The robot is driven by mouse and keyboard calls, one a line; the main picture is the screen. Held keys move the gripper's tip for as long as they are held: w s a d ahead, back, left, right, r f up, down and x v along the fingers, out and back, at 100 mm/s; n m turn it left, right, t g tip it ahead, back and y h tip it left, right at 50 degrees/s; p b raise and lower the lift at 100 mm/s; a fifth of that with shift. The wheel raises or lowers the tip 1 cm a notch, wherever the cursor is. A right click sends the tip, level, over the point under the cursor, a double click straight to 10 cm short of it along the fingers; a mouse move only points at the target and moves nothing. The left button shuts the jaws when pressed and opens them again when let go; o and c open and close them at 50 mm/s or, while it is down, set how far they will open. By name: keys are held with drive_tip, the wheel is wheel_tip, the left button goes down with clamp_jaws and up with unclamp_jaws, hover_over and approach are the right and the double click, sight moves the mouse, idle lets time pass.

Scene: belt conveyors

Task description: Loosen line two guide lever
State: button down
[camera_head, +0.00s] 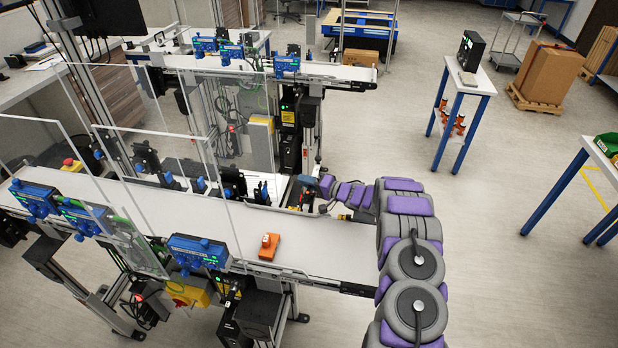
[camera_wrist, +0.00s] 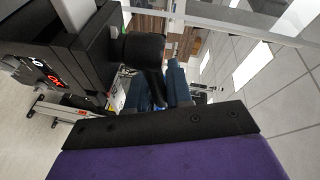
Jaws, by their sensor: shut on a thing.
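In the head view my gripper (camera_head: 308,184) reaches left from my arm to the far side of the near conveyor, at a low cluster of fittings. In the wrist view a black lever (camera_wrist: 147,55) with a rounded top and a narrowing tail stands in front of the gripper, against a dark box-like housing. Dark blue parts (camera_wrist: 177,82) are right beside it. The gripper is shut on the black lever, though the contact itself is mostly hidden behind the black plate. The head view is too small to show the lever.
An orange block (camera_head: 268,246) lies on the near conveyor belt (camera_head: 325,262). Clear guard panels (camera_head: 150,200) and blue sensor boxes (camera_head: 198,250) stand along it. A second conveyor (camera_head: 335,72) runs behind. Open floor lies to the right, with a small blue-legged table (camera_head: 470,85).

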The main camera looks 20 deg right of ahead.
drive_tip(key=shift+w+a+n+g+y, duration=0.15)
drive_tip(key=shift+a+n+g+y, duration=0.1)
drive_tip(key=shift+n+g+y, duration=0.45)
drive_tip(key=shift+y, duration=0.3)
drive_tip(key=c, duration=1.5)
unclamp_jaws()
drive_tip(key=o, duration=0.4)
drive_tip(key=shift+w+d+f, duration=0.1)
drive_tip(key=shift+w+f, duration=0.05)
drive_tip(key=v, duration=1.7)
drive_tip(key=shift+d+b, duration=0.25)
drive_tip(key=shift+b, duration=0.15)
